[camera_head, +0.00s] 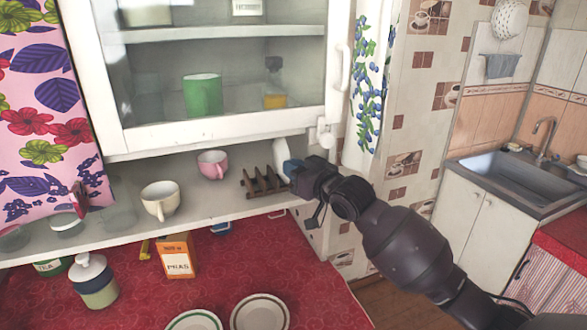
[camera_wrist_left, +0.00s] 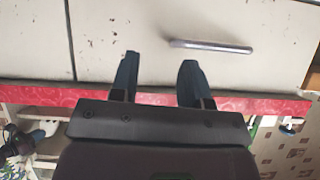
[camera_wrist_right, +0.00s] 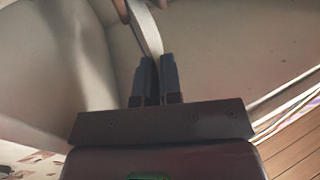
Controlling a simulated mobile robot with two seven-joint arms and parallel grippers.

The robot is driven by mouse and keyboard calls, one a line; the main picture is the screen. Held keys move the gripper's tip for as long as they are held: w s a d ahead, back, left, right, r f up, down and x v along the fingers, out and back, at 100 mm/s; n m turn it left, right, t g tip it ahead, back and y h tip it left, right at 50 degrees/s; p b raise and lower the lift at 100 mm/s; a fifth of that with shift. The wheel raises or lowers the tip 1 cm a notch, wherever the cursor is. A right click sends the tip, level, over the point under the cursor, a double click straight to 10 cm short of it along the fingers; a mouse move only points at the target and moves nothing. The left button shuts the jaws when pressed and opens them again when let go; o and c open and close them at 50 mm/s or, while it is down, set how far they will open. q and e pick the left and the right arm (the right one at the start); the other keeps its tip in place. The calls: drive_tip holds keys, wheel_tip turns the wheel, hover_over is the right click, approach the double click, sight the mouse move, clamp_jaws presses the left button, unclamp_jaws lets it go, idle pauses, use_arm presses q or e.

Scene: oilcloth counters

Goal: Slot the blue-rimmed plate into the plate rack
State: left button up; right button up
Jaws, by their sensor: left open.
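The plate rack (camera_head: 264,184) is a small dark wooden rack on the shelf under the glass cabinet. My right gripper (camera_head: 292,168) is just right of it. A pale plate (camera_head: 280,155), seen nearly edge-on, stands upright at its fingertips; its rim colour is hard to tell. In the right wrist view the fingers (camera_wrist_right: 157,80) are close together on the edge of this plate (camera_wrist_right: 146,30). I cannot tell whether the plate touches the rack. My left gripper (camera_wrist_left: 157,80) is open and empty in front of pale cabinet fronts, outside the head view.
A pink cup (camera_head: 212,164) and a cream cup (camera_head: 160,200) stand left of the rack. The glass cabinet (camera_head: 215,130) hangs close above. Two rimmed plates (camera_head: 260,313) (camera_head: 195,321), an orange box (camera_head: 176,256) and a lidded jar (camera_head: 95,283) are on the red counter.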

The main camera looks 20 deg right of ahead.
drive_tip(key=o, duration=0.5)
drive_tip(key=shift+s, duration=0.1)
drive_tip(key=b+v, duration=0.2)
drive_tip(key=v, duration=0.9)
drive_tip(key=s+f+m+g+h, duration=0.1)
drive_tip(key=s+f+g+h, duration=0.2)
drive_tip(key=s+f, duration=0.45)
drive_tip(key=s+f+m+g+h, duration=0.15)
drive_tip(key=s+f, duration=0.35)
drive_tip(key=f, duration=0.5)
drive_tip(key=s+d+f+m+g+h, duration=0.15)
drive_tip(key=s+f+g, duration=0.3)
drive_tip(key=s, duration=0.45)
drive_tip(key=s+f+g+h, duration=0.2)
drive_tip(key=s+f+g, duration=0.25)
drive_tip(key=s, duration=0.55)
drive_tip(key=w+f+t, duration=0.2)
drive_tip(key=f+t, duration=0.1)
drive_tip(key=f, duration=0.1)
drive_tip(key=w+f+t, duration=0.2)
drive_tip(key=w+f, duration=0.1)
drive_tip(key=f, duration=0.1)
drive_tip(key=w+f+t, duration=0.2)
drive_tip(key=f+t, duration=0.1)
drive_tip(key=f, duration=0.1)
drive_tip(key=shift+w+d+f+n+t+b, duration=0.1)
drive_tip(key=shift+w+d+n+t+b, duration=0.15)
drive_tip(key=shift+n+t+b, duration=0.15)
